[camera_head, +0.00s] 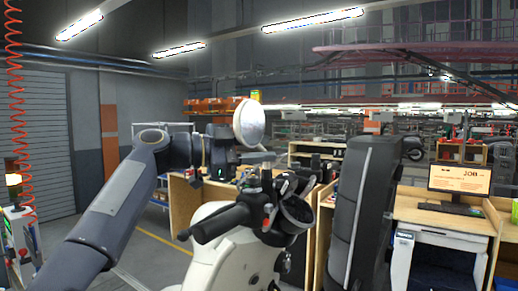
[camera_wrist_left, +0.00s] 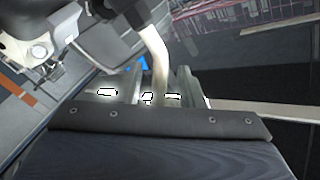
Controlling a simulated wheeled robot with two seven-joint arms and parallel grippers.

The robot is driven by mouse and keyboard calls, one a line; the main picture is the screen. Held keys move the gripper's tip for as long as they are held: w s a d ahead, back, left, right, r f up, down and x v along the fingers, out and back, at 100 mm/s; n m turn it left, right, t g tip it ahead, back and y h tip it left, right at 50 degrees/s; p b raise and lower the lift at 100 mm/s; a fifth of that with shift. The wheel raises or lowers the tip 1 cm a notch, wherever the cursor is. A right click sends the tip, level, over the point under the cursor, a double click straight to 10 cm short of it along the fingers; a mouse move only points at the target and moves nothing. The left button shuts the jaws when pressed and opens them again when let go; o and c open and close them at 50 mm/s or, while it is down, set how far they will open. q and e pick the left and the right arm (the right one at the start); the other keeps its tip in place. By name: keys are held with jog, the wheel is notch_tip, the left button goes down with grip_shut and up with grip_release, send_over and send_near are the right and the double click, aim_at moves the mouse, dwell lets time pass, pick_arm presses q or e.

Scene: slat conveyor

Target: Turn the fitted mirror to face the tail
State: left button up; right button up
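The fitted mirror (camera_head: 249,122) is a round, pale disc above the handlebar (camera_head: 225,222) of a white scooter (camera_head: 222,262). Its bright face is turned mostly toward the head camera. My left gripper (camera_head: 243,156) is just below the mirror, coming in from the left. I cannot tell whether both fingers press on the stem. My right gripper is not in view.
Brake levers and black controls (camera_head: 290,205) crowd the handlebar below my left gripper. A wooden desk (camera_head: 440,215) with a monitor (camera_head: 460,180) stands at the right. Wooden benches stand behind the scooter. An orange coiled hose (camera_head: 18,110) hangs at the far left.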

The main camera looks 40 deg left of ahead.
pick_arm(q)
jog(key=b+v, duration=0.1)
jog(key=v, duration=0.6)
jog(key=shift+s+a+b, duration=0.15)
jog(key=shift+s+b, duration=0.25)
